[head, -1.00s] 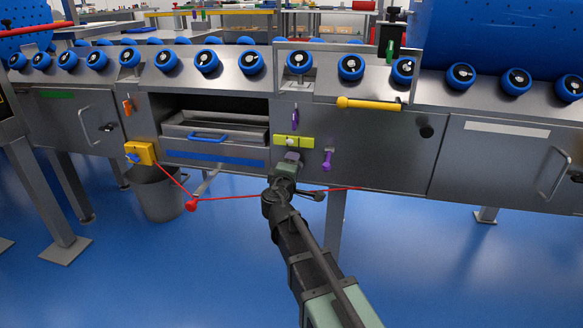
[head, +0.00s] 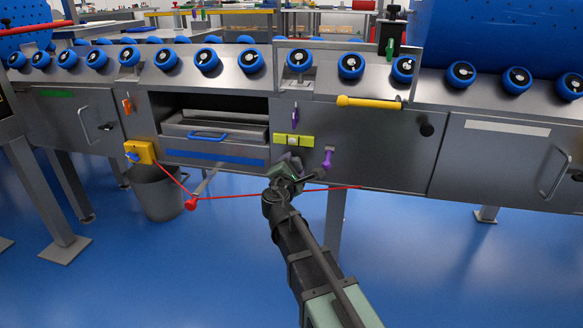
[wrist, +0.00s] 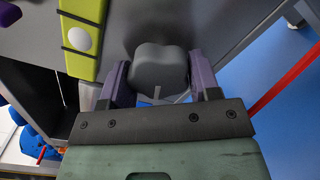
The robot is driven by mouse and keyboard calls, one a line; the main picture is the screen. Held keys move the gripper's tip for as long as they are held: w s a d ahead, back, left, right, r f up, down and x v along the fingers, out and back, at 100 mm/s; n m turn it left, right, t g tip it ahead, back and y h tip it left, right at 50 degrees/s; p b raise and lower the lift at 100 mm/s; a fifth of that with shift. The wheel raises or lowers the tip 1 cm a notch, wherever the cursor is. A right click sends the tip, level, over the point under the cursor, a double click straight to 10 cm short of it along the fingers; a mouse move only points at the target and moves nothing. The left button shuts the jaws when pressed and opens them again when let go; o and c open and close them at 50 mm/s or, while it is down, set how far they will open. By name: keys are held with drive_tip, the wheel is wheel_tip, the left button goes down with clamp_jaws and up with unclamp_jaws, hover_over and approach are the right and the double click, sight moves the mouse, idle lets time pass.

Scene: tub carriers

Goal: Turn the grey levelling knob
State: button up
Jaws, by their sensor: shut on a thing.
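The grey levelling knob (wrist: 160,66) is a lobed, dark grey piece on the front of the grey cabinet, seen in the wrist view. My gripper (wrist: 160,78) is shut on it, with one purple-grey finger on each side. A light line shows on the knob's near edge. In the head view my gripper (head: 290,168) is at the cabinet's lower front, below the yellow-green plate (head: 293,140). The knob is hidden there behind my gripper.
An open drawer bay with a tray (head: 215,125) is at the upper left.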

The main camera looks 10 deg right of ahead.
idle(0.3)
drive_tip(key=o, duration=0.9)
drive_tip(key=shift+s, duration=0.1)
drive_tip(key=v, duration=1)
drive_tip(key=shift+s+a, duration=0.15)
drive_tip(key=shift+s, duration=0.15)
